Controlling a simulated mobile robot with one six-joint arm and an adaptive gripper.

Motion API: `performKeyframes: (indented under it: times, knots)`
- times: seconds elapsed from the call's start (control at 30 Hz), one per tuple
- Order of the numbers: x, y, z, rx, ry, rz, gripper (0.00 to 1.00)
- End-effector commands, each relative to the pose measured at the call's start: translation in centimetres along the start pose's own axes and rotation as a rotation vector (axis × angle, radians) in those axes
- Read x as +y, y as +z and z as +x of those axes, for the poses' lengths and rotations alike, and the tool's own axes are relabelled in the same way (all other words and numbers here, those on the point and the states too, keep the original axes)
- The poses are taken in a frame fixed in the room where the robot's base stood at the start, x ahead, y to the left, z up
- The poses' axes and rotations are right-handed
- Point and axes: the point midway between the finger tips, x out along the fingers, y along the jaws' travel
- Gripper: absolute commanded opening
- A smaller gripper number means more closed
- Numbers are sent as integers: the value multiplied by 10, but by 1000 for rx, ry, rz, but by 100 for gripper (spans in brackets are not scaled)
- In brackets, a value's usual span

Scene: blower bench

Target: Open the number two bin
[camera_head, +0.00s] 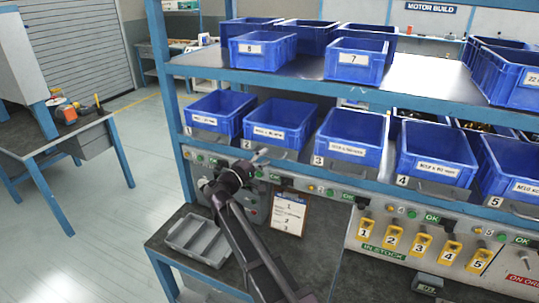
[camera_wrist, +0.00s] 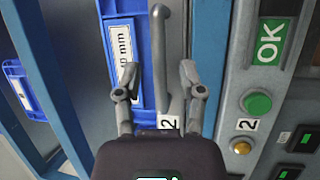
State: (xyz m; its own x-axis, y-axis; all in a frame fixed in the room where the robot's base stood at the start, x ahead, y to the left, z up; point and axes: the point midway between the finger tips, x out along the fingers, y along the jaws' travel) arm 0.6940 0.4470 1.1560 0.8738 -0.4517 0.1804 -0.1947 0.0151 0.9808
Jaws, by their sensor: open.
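The number two bin (camera_head: 280,118) is a blue open-topped box on the lower shelf, second from the left, with a white label on its front. Its front also shows in the wrist view (camera_wrist: 134,20). A grey handle (camera_wrist: 161,50) stands out beside a white tag marked 2 (camera_wrist: 168,122). My gripper (camera_wrist: 159,76) is open, with one finger on each side of the handle. I cannot tell whether either finger touches it. In the head view my gripper (camera_head: 252,162) is just below the bin's front, and my arm hides part of the panel there.
Bin 1 (camera_head: 222,110) and bin 3 (camera_head: 353,130) stand on either side. More blue bins fill the upper shelf. Below runs a panel with green OK signs (camera_head: 432,217) and yellow numbered tags (camera_head: 392,236). A grey tray (camera_head: 207,246) lies on the bench.

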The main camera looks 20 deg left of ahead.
Motion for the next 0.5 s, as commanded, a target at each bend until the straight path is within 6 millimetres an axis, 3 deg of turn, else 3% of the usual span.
performKeyframes:
  times: [0.2,0.5]
  knots:
    - [0,0,14,0,0,0,51]
    - [0,0,15,0,0,0,51]
